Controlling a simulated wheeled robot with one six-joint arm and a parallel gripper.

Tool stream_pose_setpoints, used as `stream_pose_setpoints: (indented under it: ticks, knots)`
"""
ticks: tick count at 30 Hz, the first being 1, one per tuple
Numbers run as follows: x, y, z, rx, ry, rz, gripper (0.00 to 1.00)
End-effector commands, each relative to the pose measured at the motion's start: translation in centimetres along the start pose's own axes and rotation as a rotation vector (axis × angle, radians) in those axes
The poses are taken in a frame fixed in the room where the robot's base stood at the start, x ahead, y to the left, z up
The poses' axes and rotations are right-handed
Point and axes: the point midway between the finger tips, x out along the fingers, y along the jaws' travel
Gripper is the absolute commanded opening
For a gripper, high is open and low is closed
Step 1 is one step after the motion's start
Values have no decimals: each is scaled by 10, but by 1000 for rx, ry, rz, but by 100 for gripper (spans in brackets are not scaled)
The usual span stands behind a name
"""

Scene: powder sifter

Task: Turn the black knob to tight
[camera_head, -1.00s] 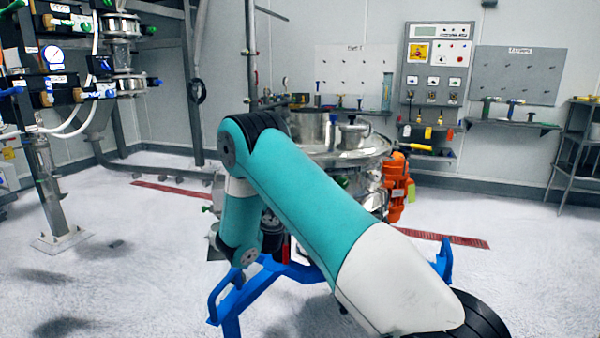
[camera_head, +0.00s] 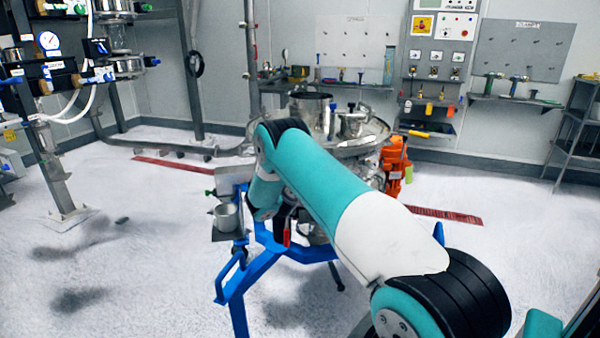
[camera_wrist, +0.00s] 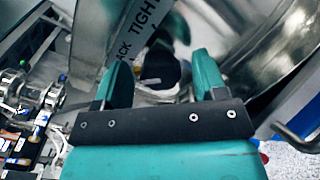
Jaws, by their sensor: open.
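In the wrist view my gripper (camera_wrist: 162,85) is open, with its two teal fingers spread apart. A dark rounded thing, apparently the black knob (camera_wrist: 163,68), shows between and beyond the fingertips. Its lower part is unclear, and I cannot tell whether a finger touches it. Beside it, up and to the left, a grey metal plate (camera_wrist: 95,30) carries lettering that reads "TIGHT" and a partly hidden word ending in "ACK". In the head view my arm covers the knob and the gripper. The steel sifter (camera_head: 350,135) stands behind my arm on a blue frame (camera_head: 262,275).
A shiny curved steel wall (camera_wrist: 280,50) is close on the right in the wrist view. In the head view a metal cup (camera_head: 226,217) sits on a bracket left of my arm, and an orange motor (camera_head: 396,165) is at the sifter's right. The left floor is open.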

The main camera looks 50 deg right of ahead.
Motion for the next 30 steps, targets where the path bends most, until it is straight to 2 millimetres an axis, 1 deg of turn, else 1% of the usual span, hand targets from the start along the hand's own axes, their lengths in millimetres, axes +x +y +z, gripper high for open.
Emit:
stream_pose_setpoints:
  ticks: [5, 6, 8, 9, 12, 22, 26, 30]
  knots:
    - [0, 0, 0, 0, 0, 0, 65]
    - [0, 0, 0, 0, 0, 0, 60]
    - [0, 0, 0, 0, 1, 0, 46]
    - [0, 0, 0, 0, 0, 0, 37]
    - [0, 0, 0, 0, 0, -1, 16]
    - [0, -2, -2, 35, 1, -1, 16]
    - [0, -3, -2, 95, 1, -1, 16]
    - [0, -4, -4, 193, 0, 0, 16]
